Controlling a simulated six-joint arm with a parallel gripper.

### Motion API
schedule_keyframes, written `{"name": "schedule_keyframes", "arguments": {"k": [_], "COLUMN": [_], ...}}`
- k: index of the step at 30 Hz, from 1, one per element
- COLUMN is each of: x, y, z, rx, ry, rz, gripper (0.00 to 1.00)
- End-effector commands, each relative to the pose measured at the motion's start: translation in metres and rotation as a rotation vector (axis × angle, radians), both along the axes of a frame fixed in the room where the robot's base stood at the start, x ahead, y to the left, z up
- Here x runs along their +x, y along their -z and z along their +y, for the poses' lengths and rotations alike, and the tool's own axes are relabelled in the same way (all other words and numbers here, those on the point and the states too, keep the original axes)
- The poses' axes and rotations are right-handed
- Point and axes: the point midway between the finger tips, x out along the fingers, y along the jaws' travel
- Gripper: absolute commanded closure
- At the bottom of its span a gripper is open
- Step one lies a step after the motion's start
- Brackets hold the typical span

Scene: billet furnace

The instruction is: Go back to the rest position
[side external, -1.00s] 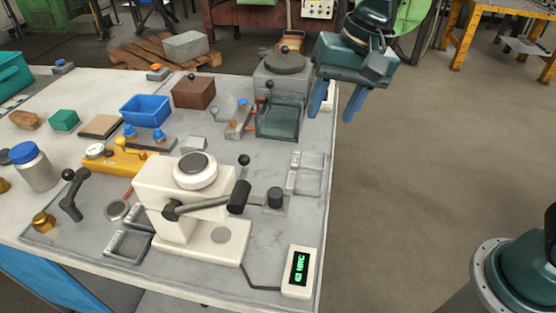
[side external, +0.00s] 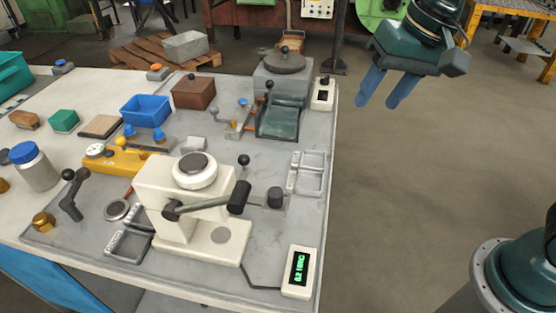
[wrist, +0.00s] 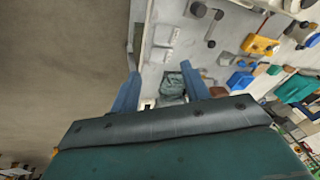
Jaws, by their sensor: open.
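My gripper (side external: 379,90) hangs in the air past the right edge of the bench in the side external view, over open floor. Its two blue fingers point down and stand apart, with nothing between them. In the wrist view my gripper (wrist: 162,92) shows the same two spread fingers, with the bench edge and a dark green fixture beyond them. It touches nothing.
The grey bench (side external: 325,180) holds a white hardness tester (side external: 190,210) with a display box (side external: 299,272), a dark green fixture (side external: 278,117), a blue bin (side external: 147,110) and a small switch box (side external: 322,93).

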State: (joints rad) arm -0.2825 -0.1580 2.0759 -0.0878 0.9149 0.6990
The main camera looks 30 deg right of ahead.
Motion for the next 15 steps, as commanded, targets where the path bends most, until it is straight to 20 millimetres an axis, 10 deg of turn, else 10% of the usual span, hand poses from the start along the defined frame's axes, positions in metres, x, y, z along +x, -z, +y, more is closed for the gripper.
{"name": "schedule_keyframes", "arguments": {"k": [15], "x": [-0.023], "y": [-0.007], "z": [-0.025], "rx": [-0.03], "ry": [-0.044], "rz": [-0.048], "gripper": [0.54]}}
